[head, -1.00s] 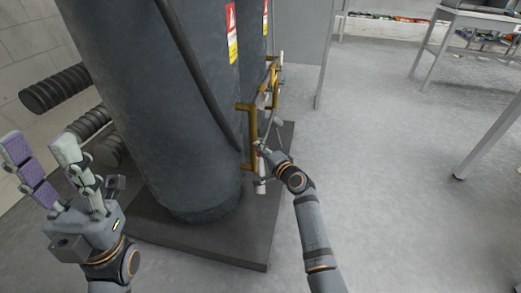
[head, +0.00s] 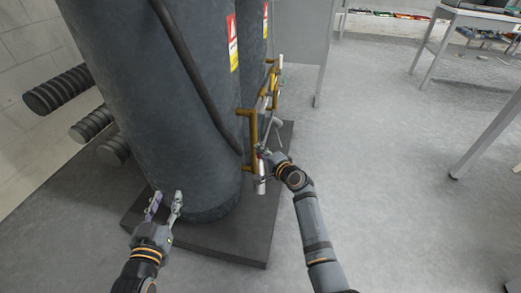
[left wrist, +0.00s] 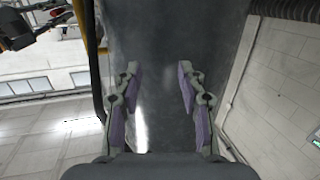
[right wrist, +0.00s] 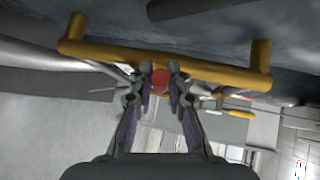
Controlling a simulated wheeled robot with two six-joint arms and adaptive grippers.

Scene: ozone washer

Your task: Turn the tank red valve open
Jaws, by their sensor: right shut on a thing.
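The dark grey tank (head: 150,90) stands upright on a dark base, with yellow piping (head: 253,125) on its right side. The red valve (right wrist: 160,80) shows as a round red part between my right fingertips in the right wrist view, just in front of a yellow pipe (right wrist: 120,52). My right gripper (right wrist: 160,78) is closed on it; in the head view my right gripper (head: 265,156) reaches the piping and hides most of the valve. My left gripper (head: 164,203) is open and empty, near the tank's lower front. Its spread fingers (left wrist: 160,88) face the tank wall.
The dark base plate (head: 255,240) extends under the tank. Black ribbed cylinders (head: 58,90) stick out near the left wall. The grey floor (head: 400,190) right of the tank is clear. Metal tables (head: 470,20) stand at the back right.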

